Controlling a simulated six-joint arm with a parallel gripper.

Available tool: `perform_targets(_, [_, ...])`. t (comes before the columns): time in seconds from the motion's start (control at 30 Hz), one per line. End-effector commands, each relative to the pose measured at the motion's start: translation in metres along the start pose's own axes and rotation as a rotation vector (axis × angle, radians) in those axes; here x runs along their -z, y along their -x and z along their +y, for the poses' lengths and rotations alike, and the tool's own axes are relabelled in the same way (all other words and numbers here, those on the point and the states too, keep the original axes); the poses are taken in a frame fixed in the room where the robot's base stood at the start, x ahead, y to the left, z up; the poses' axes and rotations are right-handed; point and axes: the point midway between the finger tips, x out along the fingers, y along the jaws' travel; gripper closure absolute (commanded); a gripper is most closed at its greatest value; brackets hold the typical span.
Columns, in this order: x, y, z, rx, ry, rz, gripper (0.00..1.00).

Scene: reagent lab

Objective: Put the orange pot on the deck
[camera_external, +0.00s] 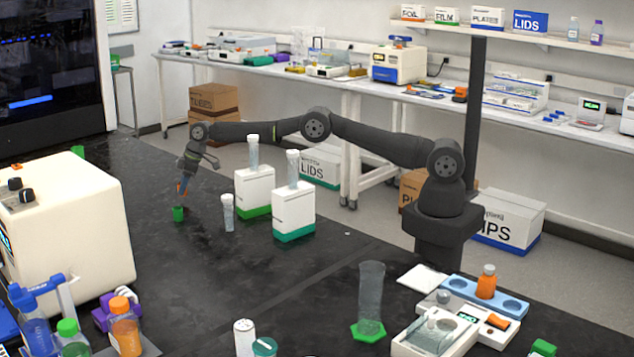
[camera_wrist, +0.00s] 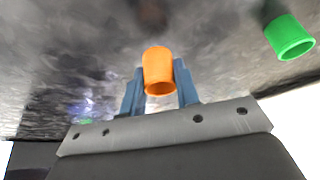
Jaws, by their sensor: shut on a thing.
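The orange pot (camera_wrist: 158,70) is a small orange cup held between the blue fingers of my gripper (camera_wrist: 160,88) in the wrist view. In the external view my gripper (camera_external: 183,190) points down over the left part of the black bench, with a bit of orange at its fingertips. The pot looks held just above the bench; its exact height is hard to tell. A green cup (camera_external: 178,213) stands on the bench close below the fingertips; a green cup also shows at the upper right of the wrist view (camera_wrist: 290,37). The black bench top (camera_external: 260,275) is mostly bare.
Two white-and-green boxes (camera_external: 255,190) with tubes on top and a clear tube (camera_external: 228,212) stand right of my gripper. A large white machine (camera_external: 75,225) is at left. A blue-and-white tray (camera_external: 515,305) with an orange bottle (camera_external: 487,282) is at lower right. The bench middle is free.

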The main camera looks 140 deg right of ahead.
Motion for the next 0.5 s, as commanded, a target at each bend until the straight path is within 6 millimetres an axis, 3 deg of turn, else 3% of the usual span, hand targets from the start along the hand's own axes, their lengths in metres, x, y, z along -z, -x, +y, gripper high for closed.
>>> perform_targets(0.13, [-0.008,-0.018,0.0,0.0,-0.001,0.0,0.93])
perform_targets(0.5, [-0.01,-0.022,0.0,0.001,0.0,0.0,0.93])
